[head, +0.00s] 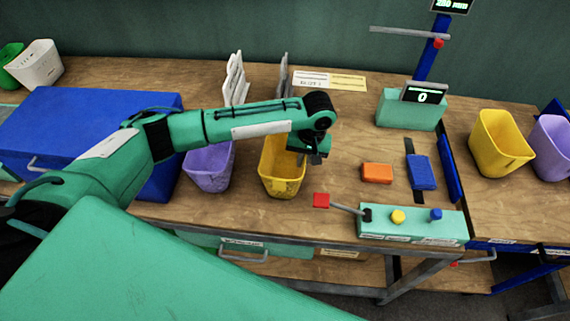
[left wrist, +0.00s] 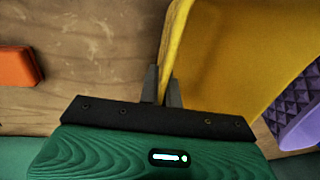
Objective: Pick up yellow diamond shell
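A yellow shell (head: 282,178), shaped like an open bin, stands upright on the wooden table near the front edge. Its front seems to carry a fine pattern. My left gripper (head: 313,158) is at its right rim, pointing down. In the left wrist view the two narrow fingers (left wrist: 162,88) are close together with the shell's yellow wall (left wrist: 225,60) between them; they look shut on it. A second yellow shell (head: 500,143) stands at the right and looks smoother. My right gripper is not in view.
A purple shell (head: 209,165) stands just left of the yellow one; its diamond pattern shows in the left wrist view (left wrist: 295,105). An orange block (head: 377,173), a blue block (head: 422,172) and a control box (head: 412,224) with a red-tipped lever lie to the right. A blue box (head: 80,125) is at left.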

